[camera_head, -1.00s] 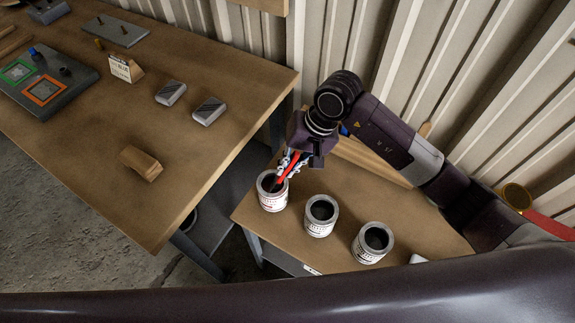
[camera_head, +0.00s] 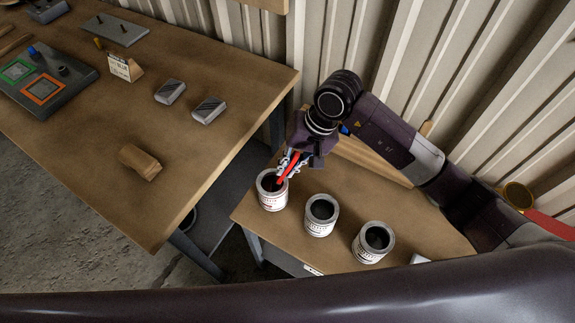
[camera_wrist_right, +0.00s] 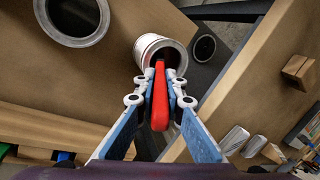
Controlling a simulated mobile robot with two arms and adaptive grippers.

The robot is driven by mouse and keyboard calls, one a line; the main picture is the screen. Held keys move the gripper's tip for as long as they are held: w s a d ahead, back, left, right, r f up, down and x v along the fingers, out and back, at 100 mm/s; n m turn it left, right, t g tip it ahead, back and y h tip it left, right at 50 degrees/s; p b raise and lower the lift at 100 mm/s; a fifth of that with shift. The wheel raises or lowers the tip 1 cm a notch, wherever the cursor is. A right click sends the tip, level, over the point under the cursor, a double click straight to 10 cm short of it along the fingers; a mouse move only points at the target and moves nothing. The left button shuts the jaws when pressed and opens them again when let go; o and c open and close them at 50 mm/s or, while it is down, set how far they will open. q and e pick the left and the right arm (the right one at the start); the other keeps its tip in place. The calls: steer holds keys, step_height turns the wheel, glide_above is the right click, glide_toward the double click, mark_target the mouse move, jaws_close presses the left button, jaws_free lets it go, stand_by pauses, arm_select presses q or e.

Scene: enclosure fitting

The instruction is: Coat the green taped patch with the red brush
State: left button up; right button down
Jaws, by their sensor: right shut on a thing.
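My right gripper (camera_head: 289,164) is shut on the red brush (camera_wrist_right: 160,98), which points down into the mouth of the leftmost can (camera_head: 272,194) on the small table. In the right wrist view the brush's lower end is at the mouth of that can (camera_wrist_right: 152,46), and its tip is hidden inside. The green taped patch (camera_head: 17,71) is a green square outline on a grey panel (camera_head: 35,101) at the far left of the big table. My left gripper does not show.
Two more open cans, a middle one (camera_head: 321,215) and a right one (camera_head: 373,242), stand beside the first on the small table (camera_head: 395,205). An orange square (camera_head: 44,88) lies beside the green one. The big table (camera_head: 185,140) holds a wooden block (camera_head: 140,162), two grey blocks and a small sign (camera_head: 120,66). A gap separates the tables.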

steer(key=shift+s+f+b, duration=0.1)
steer(key=shift+f+b, duration=0.1)
steer(key=shift+b, duration=0.35)
stand_by(1.5)
steer(key=shift+r, duration=0.15)
step_height(320, 180, up, 2)
steer(key=shift+p, duration=0.4)
steer(key=shift+r+p, duration=0.55)
steer(key=shift+r, duration=1.9)
